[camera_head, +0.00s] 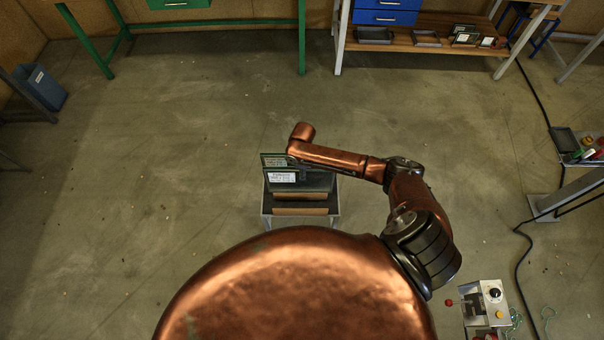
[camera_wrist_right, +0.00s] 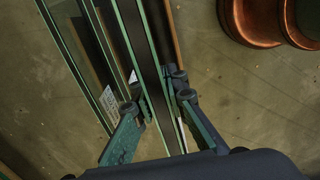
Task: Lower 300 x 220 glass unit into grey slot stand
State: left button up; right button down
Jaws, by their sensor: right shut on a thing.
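The grey slot stand (camera_head: 333,208) is on the floor in the middle of the head view, with wooden strips across it. Two labelled glass panels show at its back: a rear one (camera_head: 270,158) and a front one with a white label (camera_head: 282,177). My right gripper (camera_wrist_right: 160,95) is shut on the glass unit (camera_wrist_right: 146,55), its fingers on either side of the pane edges. In the head view my right gripper (camera_head: 298,166) is largely hidden under my copper arm. Whether the held unit's lower edge is in a slot cannot be told. My left gripper is not in view.
In the wrist view, other panes (camera_wrist_right: 72,50) stand close beside the held unit. A control box (camera_head: 490,298) with a red knob is at lower right. A black cable (camera_head: 521,270) runs along the floor on the right. Open floor lies left of the stand.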

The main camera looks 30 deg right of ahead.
aim_at(303, 182)
jog(key=shift+w+r, duration=0.1)
jog(key=shift+r, duration=0.05)
notch_tip(303, 182, down, 10)
jog(key=b, duration=0.4)
jog(key=shift+r, duration=0.2)
notch_tip(303, 182, down, 10)
jog(key=b, duration=0.6)
jog(key=shift+r, duration=0.2)
jog(key=shift+f+b, duration=0.35)
jog(key=shift+f, duration=0.05)
dwell(0.6)
jog(key=c, duration=1.8)
grip_release()
jog(key=shift+c, duration=0.2)
notch_tip(303, 182, up, 12)
jog(key=shift+d, duration=0.1)
